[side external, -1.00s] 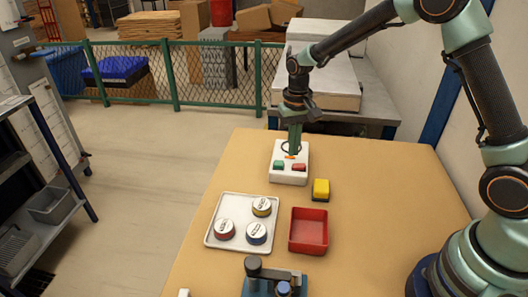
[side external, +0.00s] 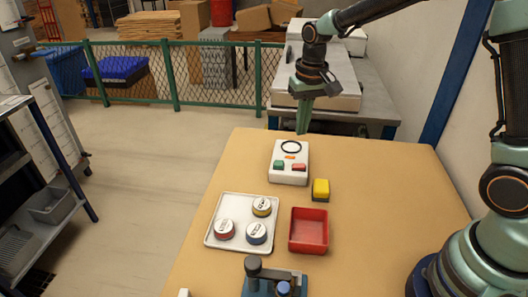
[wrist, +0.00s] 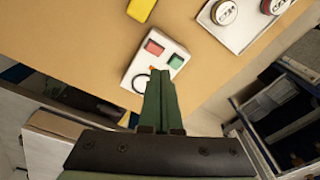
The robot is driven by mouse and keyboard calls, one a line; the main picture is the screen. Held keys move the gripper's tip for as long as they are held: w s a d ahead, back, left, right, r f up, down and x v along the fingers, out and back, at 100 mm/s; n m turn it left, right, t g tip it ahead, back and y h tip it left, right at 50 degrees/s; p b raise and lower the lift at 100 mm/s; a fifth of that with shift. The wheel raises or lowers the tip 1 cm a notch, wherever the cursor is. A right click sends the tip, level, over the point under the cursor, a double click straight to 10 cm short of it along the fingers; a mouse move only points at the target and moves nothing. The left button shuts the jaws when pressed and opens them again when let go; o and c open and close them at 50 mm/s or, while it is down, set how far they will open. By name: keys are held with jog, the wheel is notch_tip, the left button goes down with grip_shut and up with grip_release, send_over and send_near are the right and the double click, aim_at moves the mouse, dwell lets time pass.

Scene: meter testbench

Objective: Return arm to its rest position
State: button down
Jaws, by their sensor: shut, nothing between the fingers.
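My gripper (side external: 303,131) is shut and empty. In the side view it hangs in the air above the far edge of the table, beyond the white meter box. The white meter box (side external: 278,176) has a black ring (side external: 291,147), a green button (side external: 279,165) and a red button (side external: 299,168). In the wrist view my gripper (wrist: 159,72) points toward the white box (wrist: 137,63), and its fingers hide part of the box's near end.
A yellow block (side external: 321,188) sits right of the box. A white tray (side external: 212,238) holds three round labelled pieces. A red bin (side external: 309,248) and a blue fixture (side external: 258,287) stand nearer. A grey bench (side external: 375,97) with white slabs lies behind the table. The table's right side is clear.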

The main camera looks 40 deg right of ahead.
jog(key=s+r+n+t, duration=0.1)
jog(key=s+r+t, duration=0.1)
jog(key=s+r, duration=0.2)
jog(key=s+d+r+n+t, duration=0.1)
jog(key=s+r, duration=0.4)
jog(key=s, duration=0.6)
jog(key=shift+s+n+t, duration=0.3)
jog(key=shift+n+t, duration=0.4)
jog(key=shift+t, duration=0.1)
